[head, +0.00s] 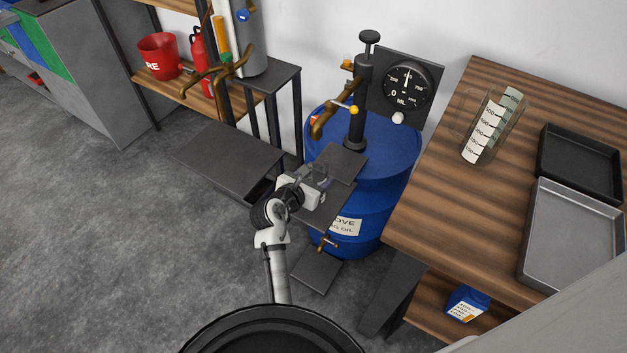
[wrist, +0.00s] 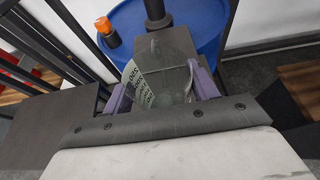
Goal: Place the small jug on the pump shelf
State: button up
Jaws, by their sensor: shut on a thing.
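The small jug (wrist: 158,80) is clear, with a white printed scale on its side. It sits between the two purple fingers of my gripper (wrist: 160,90), which is shut on it. In the head view the jug (head: 319,172) is small and partly hidden by my gripper (head: 316,183). The pump (head: 357,105) stands on a blue drum (head: 388,160). A dark shelf plate (head: 345,163) lies below its spout and also shows behind the jug in the wrist view (wrist: 172,42). I cannot tell whether the jug touches the plate.
A lower dark plate (head: 327,206) juts from the drum, below my gripper. A dial (head: 407,85) is behind the pump. The wooden table (head: 430,205) at right holds a larger clear jug (head: 487,130) and two trays (head: 575,235). A dark shelf (head: 225,158) stands at left.

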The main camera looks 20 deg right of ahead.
jog(key=shift+r, duration=0.2)
jog(key=shift+f, duration=0.2)
jog(key=o, duration=1.2)
